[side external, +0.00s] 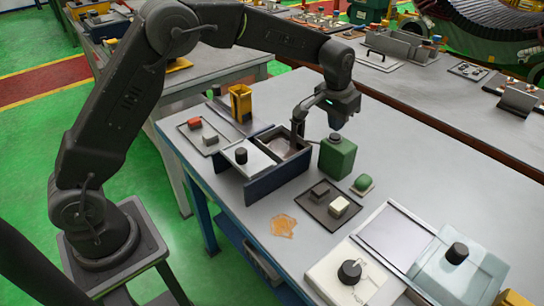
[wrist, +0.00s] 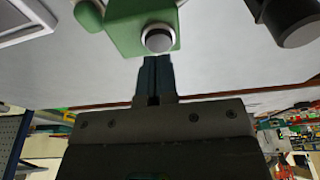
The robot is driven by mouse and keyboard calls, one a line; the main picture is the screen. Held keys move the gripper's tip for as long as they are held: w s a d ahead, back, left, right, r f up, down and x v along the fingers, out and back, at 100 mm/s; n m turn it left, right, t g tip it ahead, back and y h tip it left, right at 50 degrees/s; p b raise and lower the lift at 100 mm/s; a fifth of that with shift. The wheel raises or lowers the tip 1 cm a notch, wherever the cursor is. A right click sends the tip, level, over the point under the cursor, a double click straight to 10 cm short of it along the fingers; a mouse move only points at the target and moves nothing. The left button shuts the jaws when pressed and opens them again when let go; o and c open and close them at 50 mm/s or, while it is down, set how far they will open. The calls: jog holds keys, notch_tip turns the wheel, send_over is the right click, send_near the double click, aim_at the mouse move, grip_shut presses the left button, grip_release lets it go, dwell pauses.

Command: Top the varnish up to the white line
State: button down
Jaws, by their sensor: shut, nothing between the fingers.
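My gripper (side external: 338,118) is shut and empty, above a green can (side external: 338,160) with a dark cap. In the wrist view my closed fingers (wrist: 155,78) point at the can (wrist: 125,22) and its round cap (wrist: 159,38); I cannot tell whether they touch. The can stands upright on the bench. Just left of it is a dark blue trough (side external: 275,180) with an open, greyish compartment (side external: 288,147) and a curved metal spout (side external: 299,115) at its back. I cannot make out a white line or the varnish level.
A green domed button (side external: 363,183) and a dark tray (side external: 318,207) with a black and a white block stand in front of the can. An amber stain (side external: 283,226) marks the bench. A yellow holder (side external: 240,103) stands behind the trough. The bench left of the stain is clear.

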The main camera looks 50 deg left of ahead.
jog(key=shift+f, duration=0.1)
dwell(0.5)
jog(key=shift+f, duration=1.05)
dwell(0.9)
dwell(1.1)
jog(key=shift+r, duration=3.55)
